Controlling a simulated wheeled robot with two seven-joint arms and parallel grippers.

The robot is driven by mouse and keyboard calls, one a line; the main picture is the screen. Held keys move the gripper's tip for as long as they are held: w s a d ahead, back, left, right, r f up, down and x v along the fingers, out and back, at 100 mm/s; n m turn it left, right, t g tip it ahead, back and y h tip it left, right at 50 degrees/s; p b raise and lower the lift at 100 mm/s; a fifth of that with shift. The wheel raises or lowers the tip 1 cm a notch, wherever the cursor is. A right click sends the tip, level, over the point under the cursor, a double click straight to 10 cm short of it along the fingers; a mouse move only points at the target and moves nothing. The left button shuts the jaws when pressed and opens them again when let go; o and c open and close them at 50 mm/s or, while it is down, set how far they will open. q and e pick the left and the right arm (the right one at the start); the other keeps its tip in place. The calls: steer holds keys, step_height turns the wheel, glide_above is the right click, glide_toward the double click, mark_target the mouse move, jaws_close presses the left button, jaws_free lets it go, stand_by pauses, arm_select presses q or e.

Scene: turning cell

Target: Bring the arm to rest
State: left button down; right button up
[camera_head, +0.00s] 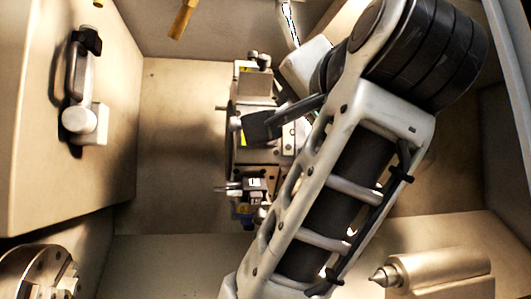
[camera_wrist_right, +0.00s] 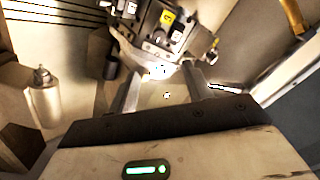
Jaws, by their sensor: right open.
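My right arm fills the right half of the head view, rising from the bottom middle to the top right and folding back. My right gripper (camera_head: 264,124) reaches in toward the tool turret (camera_head: 248,158) in the middle and partly covers it. In the right wrist view its two fingers (camera_wrist_right: 162,82) stand apart with nothing held between them. The tool turret (camera_wrist_right: 168,25) shows beyond the fingertips there; I cannot tell if they touch it. My left gripper is not in view.
A chuck (camera_head: 36,274) sits at the lower left, and a tailstock with a pointed centre (camera_head: 440,274) at the lower right. A panel with a handle (camera_head: 80,78) stands at the left. A yellow nozzle (camera_head: 182,18) hangs at the top. Space left of the turret is clear.

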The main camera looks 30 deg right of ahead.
steer(key=w+f+n+g, duration=0.1)
steer(key=w+f+n, duration=0.3)
steer(key=w+f, duration=0.95)
step_height(320, 180, down, 23)
steer(key=w+a+n+g+y, duration=0.1)
steer(key=w+a+n+y, duration=0.1)
steer(key=n, duration=0.4)
steer(key=s+a+f+n+g+y, duration=0.1)
steer(key=s+f+n+y, duration=0.15)
steer(key=f, duration=0.55)
steer(key=s+a+f+n+g+y, duration=0.15)
steer(key=s+f, duration=0.25)
steer(key=f, duration=0.4)
steer(key=s+a+f+n+g+y, duration=0.1)
steer(key=s+a+f, duration=0.3)
steer(key=s+f, duration=1.1)
steer(key=shift+s+a+g+y, duration=0.15)
steer(key=shift+s+g+y, duration=0.45)
steer(key=shift+s, duration=0.65)
steer(key=shift+f, duration=0.1)
